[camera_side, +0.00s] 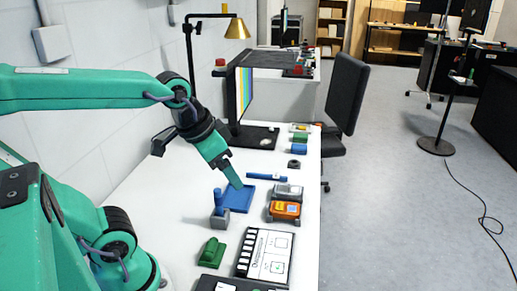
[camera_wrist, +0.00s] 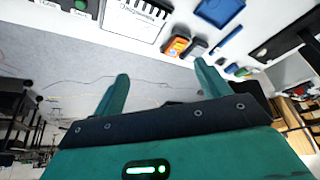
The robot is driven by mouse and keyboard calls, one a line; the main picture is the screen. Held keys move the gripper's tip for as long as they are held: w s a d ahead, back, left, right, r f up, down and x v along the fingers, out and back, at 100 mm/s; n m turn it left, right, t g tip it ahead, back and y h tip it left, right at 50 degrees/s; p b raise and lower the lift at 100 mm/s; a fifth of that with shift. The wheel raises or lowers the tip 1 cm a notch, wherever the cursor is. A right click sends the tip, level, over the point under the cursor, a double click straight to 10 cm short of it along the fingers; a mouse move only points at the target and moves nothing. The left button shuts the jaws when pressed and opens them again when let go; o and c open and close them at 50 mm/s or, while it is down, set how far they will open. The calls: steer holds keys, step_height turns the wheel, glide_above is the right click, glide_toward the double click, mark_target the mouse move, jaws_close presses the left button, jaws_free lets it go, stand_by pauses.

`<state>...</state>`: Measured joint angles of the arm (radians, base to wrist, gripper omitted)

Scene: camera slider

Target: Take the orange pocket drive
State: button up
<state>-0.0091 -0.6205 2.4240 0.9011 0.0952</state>
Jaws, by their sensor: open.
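The orange pocket drive (camera_side: 285,211) lies on the white table near its right edge in the side view. It has a dark rim and a paler patch on top. In the wrist view the orange drive (camera_wrist: 177,45) is at the upper middle, beyond the fingers. My gripper (camera_side: 237,182) is above the table near the blue tray, left of and farther back than the drive, and apart from it. In the wrist view my gripper (camera_wrist: 162,78) has its two fingers spread wide, with nothing between them.
A grey device (camera_side: 288,191) lies close behind the drive. The blue tray (camera_side: 236,202) is to its left and a white panel (camera_side: 265,255) is in front. A blue bar (camera_side: 266,177) and a green object (camera_side: 212,252) lie nearby. A monitor (camera_side: 240,92) stands behind.

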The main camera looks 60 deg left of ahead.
steer(key=w+a+f+m+g, duration=0.1)
steer(key=w+f+m+g, duration=0.25)
steer(key=w, duration=0.75)
steer(key=m+g, duration=0.2)
steer(key=m, duration=0.3)
glide_above(285, 207)
steer(key=shift+n+t, duration=0.25)
steer(key=shift+s+f, duration=0.2)
steer(key=shift+f, duration=5.5)
steer(key=shift+f, duration=0.1)
steer(key=shift+f, duration=1.2)
steer(key=shift+f, duration=0.15)
steer(key=shift+w+f, duration=0.15)
steer(key=shift+f, duration=2.3)
steer(key=shift+c, duration=0.3)
steer(key=c, duration=1.1)
